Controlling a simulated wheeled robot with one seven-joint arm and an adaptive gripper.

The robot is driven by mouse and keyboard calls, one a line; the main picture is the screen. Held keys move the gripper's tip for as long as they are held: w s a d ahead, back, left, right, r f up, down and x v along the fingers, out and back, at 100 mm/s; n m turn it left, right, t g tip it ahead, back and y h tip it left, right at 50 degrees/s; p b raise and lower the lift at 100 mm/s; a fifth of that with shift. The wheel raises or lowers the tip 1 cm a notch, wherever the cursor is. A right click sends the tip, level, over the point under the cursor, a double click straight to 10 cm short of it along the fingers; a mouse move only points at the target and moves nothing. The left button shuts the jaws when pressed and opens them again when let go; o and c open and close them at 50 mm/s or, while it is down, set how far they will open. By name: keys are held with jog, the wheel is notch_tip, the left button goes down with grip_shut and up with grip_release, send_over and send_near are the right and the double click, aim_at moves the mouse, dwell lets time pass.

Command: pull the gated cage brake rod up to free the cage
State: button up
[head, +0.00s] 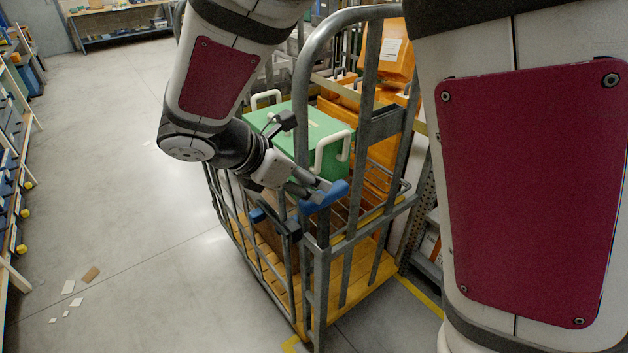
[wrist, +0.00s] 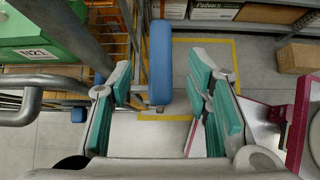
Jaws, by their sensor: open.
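The gated cage (head: 318,265) is a grey steel-tube trolley with a yellow floor. The brake rod's blue grip (head: 325,196) shows at the cage's near corner, beside my gripper (head: 300,207). In the wrist view the blue grip (wrist: 160,62) stands as an upright bar between the lines of the teal finger pads of my gripper (wrist: 165,95). The jaws are open, with a gap on both sides of the bar. I cannot tell how deep the grip sits between the fingers. The lower rod is hidden.
Cage tubes (wrist: 45,100) stand close to the left of my gripper. Shelving (head: 12,170) lines the left side. Paper scraps (head: 90,274) lie on the open floor.

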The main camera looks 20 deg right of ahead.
jog(key=shift+v, duration=2.75)
jog(key=s+d+r+m+t+y, duration=0.1)
jog(key=s+d+r+m+y, duration=0.2)
jog(key=s+m, duration=0.5)
jog(key=s+d+r+m+t+y, duration=0.1)
jog(key=s+d+r+m+y, duration=0.2)
jog(key=s+m, duration=0.6)
jog(key=d+m+y, duration=0.2)
jog(key=m, duration=0.2)
jog(key=shift+m+y, duration=0.3)
jog(key=shift+s, duration=0.15)
jog(key=shift+c, duration=0.4)
